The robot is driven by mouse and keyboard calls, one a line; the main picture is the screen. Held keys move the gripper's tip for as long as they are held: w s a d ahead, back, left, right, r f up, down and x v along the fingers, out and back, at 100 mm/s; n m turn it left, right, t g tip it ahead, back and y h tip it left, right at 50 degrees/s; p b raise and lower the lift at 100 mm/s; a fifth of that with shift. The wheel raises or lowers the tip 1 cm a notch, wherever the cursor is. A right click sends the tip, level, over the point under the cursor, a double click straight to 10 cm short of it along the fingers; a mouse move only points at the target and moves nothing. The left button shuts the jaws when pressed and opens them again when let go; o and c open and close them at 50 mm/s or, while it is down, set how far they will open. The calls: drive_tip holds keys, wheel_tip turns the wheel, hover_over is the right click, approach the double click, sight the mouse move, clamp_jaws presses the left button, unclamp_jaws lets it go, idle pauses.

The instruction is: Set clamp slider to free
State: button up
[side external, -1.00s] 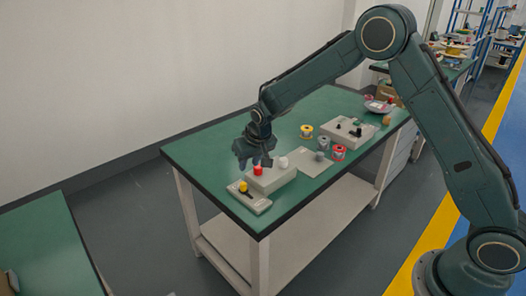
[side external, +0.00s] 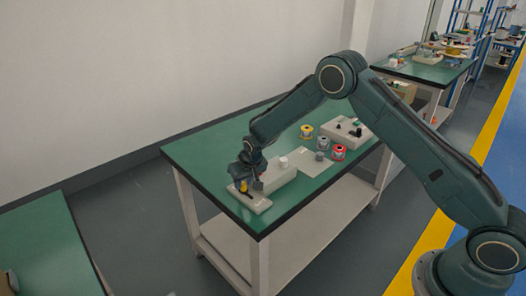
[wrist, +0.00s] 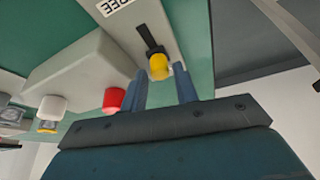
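The clamp slider is a yellow knob (wrist: 158,66) in a dark slot (wrist: 146,36) on a pale plate (wrist: 160,18). A label reading "FREE" (wrist: 116,4) is partly cut off by the top edge of the wrist view. The knob is at the slot end nearer my gripper. My gripper (wrist: 162,80) is open, with the knob lined up between its fingertips; I cannot tell whether either finger touches it. In the side view my gripper (side external: 246,182) is low over the plate (side external: 252,203), and the yellow knob (side external: 243,187) shows beside the fingers.
A pale box (side external: 280,175) with a white knob (side external: 283,162) stands right beside the plate. Its red button (wrist: 113,98) is close to one finger. Spools (side external: 338,152) and another control box (side external: 347,131) are further right on the green table (side external: 215,150).

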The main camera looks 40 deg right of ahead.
sight(250, 196)
drive_tip(key=shift+f, duration=0.2)
clamp_jaws()
drive_tip(key=shift+s, duration=2.2)
unclamp_jaws()
drive_tip(key=shift+r, duration=0.15)
drive_tip(key=v, duration=1.3)
drive_tip(key=shift+r, duration=0.3)
